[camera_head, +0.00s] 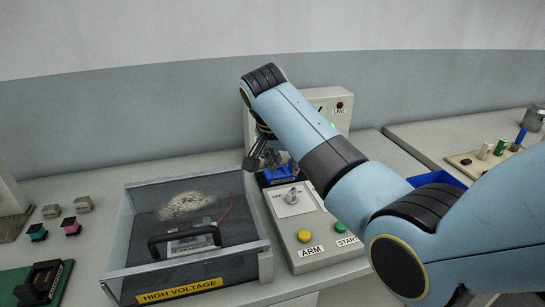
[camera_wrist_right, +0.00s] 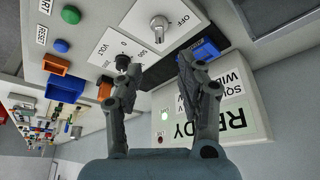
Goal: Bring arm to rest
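My right arm reaches in from the right in the head view, and its gripper (camera_head: 266,158) is over the back part of the control panel. In the right wrist view the two fingers of this gripper (camera_wrist_right: 157,63) stand apart with nothing between them. A blue block (camera_wrist_right: 205,49) is beyond the tip of one finger; I cannot tell whether they touch. The same blue block (camera_head: 275,178) shows below the gripper in the head view. The panel's upright display (camera_wrist_right: 220,115) reads READY and has a lit green lamp. My left gripper is out of view.
A clear-walled box labelled HIGH VOLTAGE (camera_head: 179,290) stands left of the panel. The panel has a knob (camera_head: 291,196), a yellow ARM button (camera_head: 304,236) and a green START button (camera_head: 340,227). Small connectors lie at the left. A blue bin (camera_head: 432,179) is partly behind my arm.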

